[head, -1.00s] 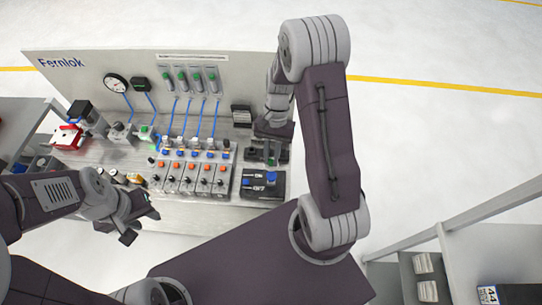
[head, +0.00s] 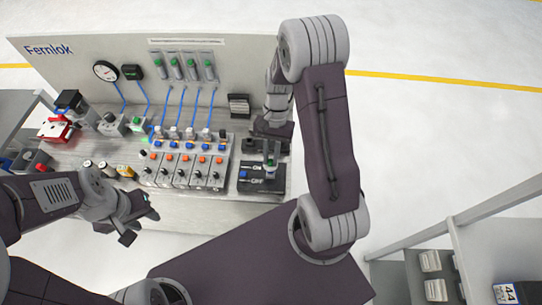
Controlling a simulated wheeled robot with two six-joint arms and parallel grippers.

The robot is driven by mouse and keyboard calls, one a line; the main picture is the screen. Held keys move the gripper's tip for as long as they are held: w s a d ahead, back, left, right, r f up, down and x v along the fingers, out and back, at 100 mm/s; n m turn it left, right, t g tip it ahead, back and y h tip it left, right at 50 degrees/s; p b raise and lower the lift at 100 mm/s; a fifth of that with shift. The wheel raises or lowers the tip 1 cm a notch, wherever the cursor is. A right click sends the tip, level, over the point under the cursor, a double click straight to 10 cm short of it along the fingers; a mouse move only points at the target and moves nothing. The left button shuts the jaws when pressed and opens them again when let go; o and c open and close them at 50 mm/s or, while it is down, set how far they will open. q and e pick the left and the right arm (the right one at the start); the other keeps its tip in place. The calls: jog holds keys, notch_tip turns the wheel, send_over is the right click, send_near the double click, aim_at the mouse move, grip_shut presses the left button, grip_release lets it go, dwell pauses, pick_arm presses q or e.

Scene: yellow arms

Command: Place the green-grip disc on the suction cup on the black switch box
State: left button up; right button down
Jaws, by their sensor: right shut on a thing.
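The black switch box (head: 258,184) stands at the right end of the bench, with a blue button and "OFF" lettering on its top. My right gripper (head: 270,143) is shut on the green-grip disc (head: 270,160), at the back right part of the box. The green grip shows just below the fingers; the disc's lower part is small and hard to make out. The suction cup is not clearly seen under it, and I cannot tell whether they touch. My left gripper (head: 138,222) is open and empty in front of the bench, left of the box.
A row of grey valve blocks (head: 185,168) with orange and blue knobs stands left of the box. Behind rises a panel (head: 130,60) with gauges, green-topped tubes and blue hoses. A shelf (head: 430,262) stands at the lower right.

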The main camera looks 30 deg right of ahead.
jog(key=shift+f+b, duration=0.35)
jog(key=shift+f, duration=0.25)
jog(key=c, duration=1.3)
grip_release()
jog(key=v, duration=0.9)
jog(key=shift+b, duration=0.35)
